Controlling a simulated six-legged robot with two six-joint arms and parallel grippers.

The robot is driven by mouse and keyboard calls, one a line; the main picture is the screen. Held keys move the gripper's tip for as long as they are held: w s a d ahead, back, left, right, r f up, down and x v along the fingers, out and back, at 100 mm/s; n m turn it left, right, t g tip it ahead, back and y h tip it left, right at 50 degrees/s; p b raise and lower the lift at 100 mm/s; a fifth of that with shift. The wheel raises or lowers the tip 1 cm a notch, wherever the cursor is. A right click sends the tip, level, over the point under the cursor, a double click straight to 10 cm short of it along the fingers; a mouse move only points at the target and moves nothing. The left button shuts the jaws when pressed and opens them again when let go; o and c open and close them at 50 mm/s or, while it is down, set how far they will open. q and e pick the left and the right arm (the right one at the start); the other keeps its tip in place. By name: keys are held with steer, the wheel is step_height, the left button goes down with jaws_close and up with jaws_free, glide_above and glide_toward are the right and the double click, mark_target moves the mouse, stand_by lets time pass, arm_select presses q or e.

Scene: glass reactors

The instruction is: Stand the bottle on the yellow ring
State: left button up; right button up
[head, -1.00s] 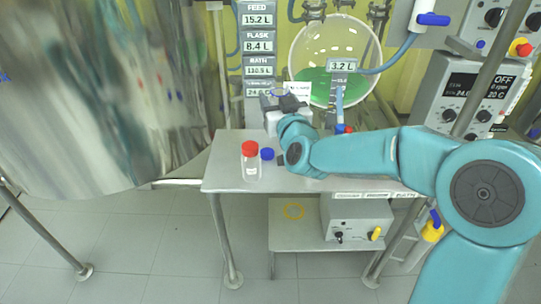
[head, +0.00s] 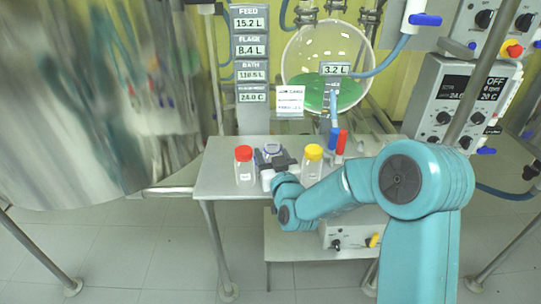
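A clear bottle with a red cap (head: 244,166) stands upright on the small steel table (head: 215,180), left of my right gripper. A clear bottle with a yellow cap (head: 313,162) stands upright to the right of the gripper. My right gripper (head: 270,163) is low over the table between them, apart from both. Its fingertips are too small and covered to tell open from shut. The blue-capped item seen earlier is not clearly visible; the gripper covers its place. The yellow ring is hidden behind my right arm, over the lower shelf (head: 300,245). My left gripper is not in view.
A large shiny steel vessel (head: 90,90) fills the left. A round glass flask (head: 325,65) with green liquid stands behind the table. A red upright item (head: 342,142) and blue-ended tubing (head: 333,138) are at the table's back right. A control box (head: 458,100) stands at right.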

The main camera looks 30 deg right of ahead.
steer(key=shift+f, duration=0.2)
steer(key=o, duration=0.9)
steer(key=shift+r, duration=0.1)
